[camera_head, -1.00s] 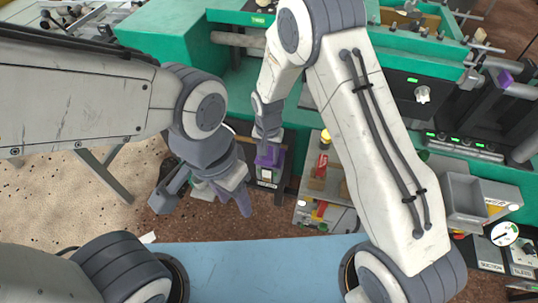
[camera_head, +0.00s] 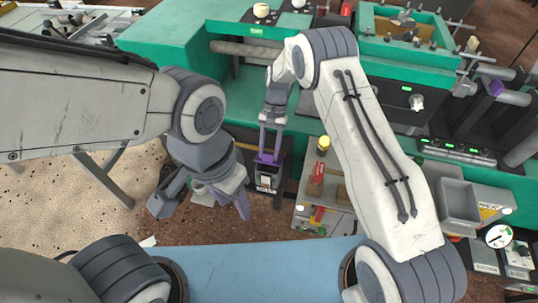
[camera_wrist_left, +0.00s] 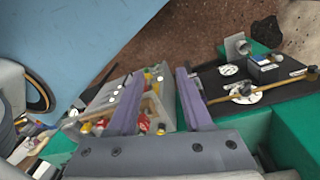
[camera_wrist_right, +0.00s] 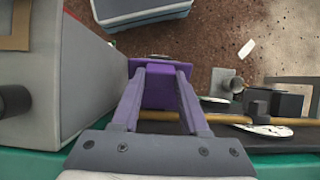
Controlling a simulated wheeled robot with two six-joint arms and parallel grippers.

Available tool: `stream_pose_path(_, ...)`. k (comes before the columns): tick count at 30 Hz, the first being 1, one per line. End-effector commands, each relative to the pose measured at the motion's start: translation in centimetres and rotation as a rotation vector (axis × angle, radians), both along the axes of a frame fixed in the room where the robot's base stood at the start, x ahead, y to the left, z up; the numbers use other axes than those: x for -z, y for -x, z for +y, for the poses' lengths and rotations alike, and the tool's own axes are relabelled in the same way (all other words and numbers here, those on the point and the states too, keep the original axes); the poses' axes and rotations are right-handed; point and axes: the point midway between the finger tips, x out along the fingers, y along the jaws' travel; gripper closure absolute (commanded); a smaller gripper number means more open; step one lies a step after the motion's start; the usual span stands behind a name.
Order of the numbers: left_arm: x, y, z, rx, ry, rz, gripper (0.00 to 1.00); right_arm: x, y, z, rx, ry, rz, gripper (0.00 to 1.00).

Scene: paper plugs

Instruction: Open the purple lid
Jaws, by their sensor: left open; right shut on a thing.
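The purple lid (camera_head: 268,158) is at the top of a small dark container (camera_head: 267,180) near the middle of the head view. My right gripper (camera_head: 271,152) comes down from above, with its fingertips at the lid. In the right wrist view the gripper (camera_wrist_right: 160,72) is shut on the purple lid (camera_wrist_right: 155,92), which fills the space between the fingers. Whether the lid has lifted off the container is unclear. My left gripper (camera_head: 205,208) is open and empty, to the left of the container. Its spread fingers (camera_wrist_left: 155,85) show in the left wrist view.
A grey toolbox (camera_head: 322,222) with red and yellow items stands right of the container. Green machinery (camera_head: 225,92) fills the back. A blue surface (camera_head: 260,272) lies in front. A strip of brown floor lies between it and the container.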

Motion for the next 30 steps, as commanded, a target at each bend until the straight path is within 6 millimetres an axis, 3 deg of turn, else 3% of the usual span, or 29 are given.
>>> stream_pose_path(9,1.26,0.00,0.00,0.000,0.000,0.000,0.50,-0.11,-0.79,-0.42,-0.001,-0.033,0.115,1.00)
stream_pose_path(25,1.37,0.00,0.00,0.000,0.000,0.000,0.50,-0.32,-0.81,-0.48,-0.001,-0.040,0.140,1.00)
stream_pose_path(29,1.31,-0.23,-0.16,-0.015,-0.001,0.009,1.00,-0.30,-0.81,-0.46,-0.001,-0.039,0.140,1.00)
stream_pose_path(30,1.29,-0.44,-0.31,-0.032,-0.002,0.020,1.00,-0.31,-0.80,-0.46,-0.001,-0.039,0.140,1.00)
